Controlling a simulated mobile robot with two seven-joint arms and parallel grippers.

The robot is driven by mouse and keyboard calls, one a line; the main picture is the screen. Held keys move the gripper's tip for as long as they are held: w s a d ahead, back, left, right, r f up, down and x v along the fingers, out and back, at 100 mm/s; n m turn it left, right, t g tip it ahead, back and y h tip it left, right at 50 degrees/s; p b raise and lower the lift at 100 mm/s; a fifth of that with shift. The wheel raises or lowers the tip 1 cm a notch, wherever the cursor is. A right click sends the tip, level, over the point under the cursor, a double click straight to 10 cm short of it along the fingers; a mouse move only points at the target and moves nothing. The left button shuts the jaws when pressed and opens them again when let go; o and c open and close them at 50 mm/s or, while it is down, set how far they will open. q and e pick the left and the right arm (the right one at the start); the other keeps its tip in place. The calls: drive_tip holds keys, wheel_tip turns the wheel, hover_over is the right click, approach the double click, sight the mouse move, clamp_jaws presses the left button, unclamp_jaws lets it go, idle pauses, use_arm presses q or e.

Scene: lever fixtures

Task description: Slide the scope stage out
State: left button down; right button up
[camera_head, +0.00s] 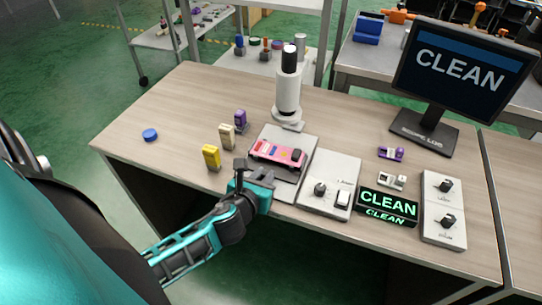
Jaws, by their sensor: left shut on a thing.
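The scope (288,97) is a white upright cylinder with a black top, standing at the back middle of the table. The scope stage (288,136) is a grey plate in front of it, with a pink circuit board (278,153) with coloured parts lying on it. My left gripper (240,168) is at the stage's front left edge, shut on the stage there. The exact grip is hidden by the dark fingers and teal gripper body. My right gripper is not in view.
Yellow (211,158), cream (227,136) and purple (240,121) blocks stand close left of the stage. A control panel (330,184) with a knob and switch adjoins it on the right. A CLEAN sign (388,206) and monitor (465,68) are farther right. The table's left is mostly clear.

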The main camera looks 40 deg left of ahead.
use_arm(q)
drive_tip(key=s, duration=0.2)
drive_tip(key=s+d, duration=0.1)
drive_tip(key=s, duration=0.1)
drive_tip(key=shift+s+d+f, duration=0.1)
drive_tip(key=shift+s+d, duration=0.05)
drive_tip(key=shift+s, duration=0.25)
drive_tip(key=c, duration=1.5)
unclamp_jaws()
drive_tip(key=o, duration=0.3)
drive_tip(key=shift+s, duration=0.15)
drive_tip(key=shift+o, duration=0.8)
drive_tip(key=v, duration=1.3)
